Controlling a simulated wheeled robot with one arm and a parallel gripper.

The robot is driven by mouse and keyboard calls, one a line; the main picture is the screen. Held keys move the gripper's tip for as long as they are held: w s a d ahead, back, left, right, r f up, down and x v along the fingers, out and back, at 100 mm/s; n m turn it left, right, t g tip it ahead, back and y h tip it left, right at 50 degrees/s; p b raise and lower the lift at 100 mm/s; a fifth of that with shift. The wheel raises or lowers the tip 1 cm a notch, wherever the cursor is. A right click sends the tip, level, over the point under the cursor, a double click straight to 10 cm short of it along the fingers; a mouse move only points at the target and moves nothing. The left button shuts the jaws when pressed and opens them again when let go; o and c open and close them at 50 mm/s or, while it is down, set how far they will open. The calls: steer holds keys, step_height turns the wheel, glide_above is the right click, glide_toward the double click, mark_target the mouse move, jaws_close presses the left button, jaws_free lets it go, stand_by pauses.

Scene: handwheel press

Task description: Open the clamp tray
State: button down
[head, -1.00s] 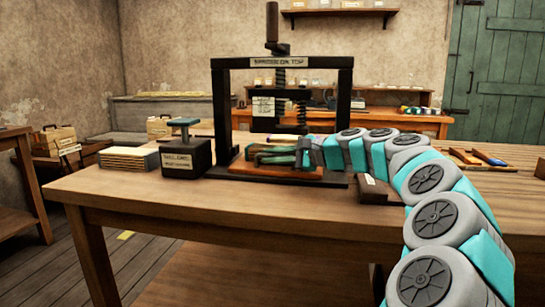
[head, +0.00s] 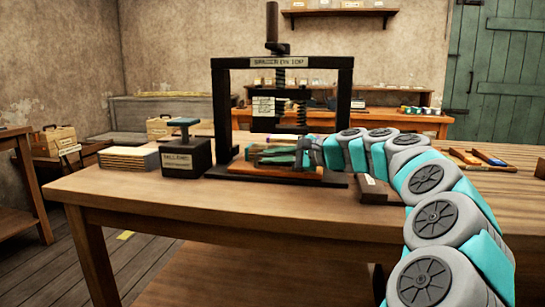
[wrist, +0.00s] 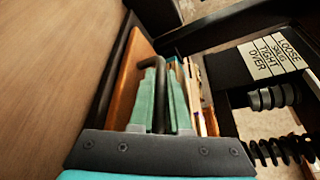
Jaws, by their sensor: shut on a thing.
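The clamp tray (head: 312,178) is an orange-brown wooden slab low in the black press frame (head: 346,110). It also shows in the wrist view (wrist: 128,85). A dark bent handle (wrist: 158,68) stands along the tray's inner side. My gripper (head: 256,155) reaches in from the right over the tray. In the wrist view its two green fingers (wrist: 162,75) lie on either side of the dark handle and are shut on it. The fingers hide part of the handle and tray, so what lies under them is hidden.
A screw spindle (head: 272,22) rises from the press top. A dark labelled block (head: 187,158) and a stack of boards (head: 128,158) stand left of the press. Tools (head: 488,157) lie at the right. The front of the table (head: 200,205) is clear.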

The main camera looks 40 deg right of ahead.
steer(key=s+a, duration=0.3)
steer(key=a, duration=0.1)
steer(key=s+a+b, duration=0.1)
steer(key=s+a, duration=0.7)
steer(key=shift+a+b, duration=0.3)
steer(key=shift+a, duration=0.05)
steer(key=c, duration=1.2)
jaws_free()
steer(key=shift+o, duration=0.2)
steer(key=v, duration=0.7)
steer(key=shift+s+d+b, duration=0.15)
steer(key=shift+s+b, duration=0.2)
steer(key=shift+b, duration=0.05)
steer(key=shift+r, duration=0.1)
